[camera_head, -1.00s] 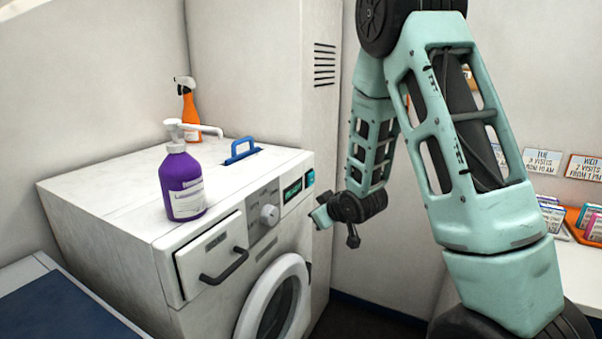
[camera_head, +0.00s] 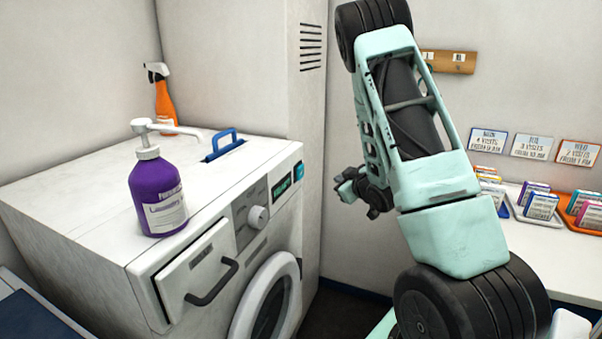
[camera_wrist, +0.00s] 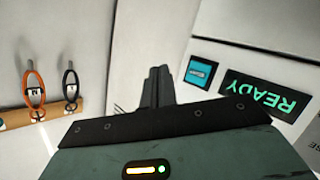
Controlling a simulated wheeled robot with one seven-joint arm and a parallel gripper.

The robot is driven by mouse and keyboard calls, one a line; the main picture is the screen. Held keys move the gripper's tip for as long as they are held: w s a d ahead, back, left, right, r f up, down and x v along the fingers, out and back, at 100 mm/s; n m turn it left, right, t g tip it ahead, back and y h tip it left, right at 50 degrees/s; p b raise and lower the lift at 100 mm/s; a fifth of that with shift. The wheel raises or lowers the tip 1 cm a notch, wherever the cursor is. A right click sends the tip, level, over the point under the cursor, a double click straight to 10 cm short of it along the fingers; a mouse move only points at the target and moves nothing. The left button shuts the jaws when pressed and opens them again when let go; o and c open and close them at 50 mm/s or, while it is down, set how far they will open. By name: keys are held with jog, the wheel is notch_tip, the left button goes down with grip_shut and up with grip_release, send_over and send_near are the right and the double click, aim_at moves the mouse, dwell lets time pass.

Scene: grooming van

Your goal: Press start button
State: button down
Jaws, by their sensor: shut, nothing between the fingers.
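The white washing machine (camera_head: 85,215) stands at the left in the head view. Its front panel has a round knob (camera_head: 258,217), a dark display (camera_head: 283,186) and a small teal square button (camera_head: 299,170) at the panel's right end. In the wrist view the teal button (camera_wrist: 200,72) sits beside the display (camera_wrist: 262,95), which reads READY upside down. My gripper (camera_head: 343,186) is right of the panel, apart from it in the picture. In the wrist view my gripper (camera_wrist: 158,84) has its fingers together and empty, left of the button. The button face is uncovered.
A purple pump bottle (camera_head: 158,192), an orange spray bottle (camera_head: 164,100) and a blue handle (camera_head: 224,143) are on the machine top. A drawer handle (camera_head: 212,283) juts from its front. A shelf with coloured boxes (camera_head: 541,205) is at the right. Two hanging loops (camera_wrist: 34,90) show in the wrist view.

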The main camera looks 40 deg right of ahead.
jog(key=p, duration=0.1)
send_near(303, 172)
jog(key=w+d+f, duration=0.2)
jog(key=w+d, duration=0.1)
jog(key=d, duration=0.1)
jog(key=shift+w+a, duration=0.45)
jog(key=shift+w, duration=0.2)
dwell(1.4)
jog(key=shift+w+a, duration=0.15)
jog(key=shift+w, duration=0.2)
jog(key=shift+w+a+b, duration=0.2)
jog(key=shift+w+b, duration=0.15)
jog(key=shift+w, duration=0.15)
dwell(0.7)
dwell(0.4)
jog(key=shift+s+d, duration=0.35)
jog(key=shift+s, duration=0.55)
jog(key=shift+s+d+b, duration=0.25)
jog(key=shift+s+d, duration=0.05)
jog(key=shift+s, duration=0.45)
jog(key=shift+s+d+b, duration=0.25)
jog(key=shift+s+d, duration=0.1)
jog(key=shift+s, duration=0.45)
jog(key=shift+s+d+b, duration=0.25)
jog(key=shift+s+d, duration=0.05)
jog(key=shift+s, duration=0.45)
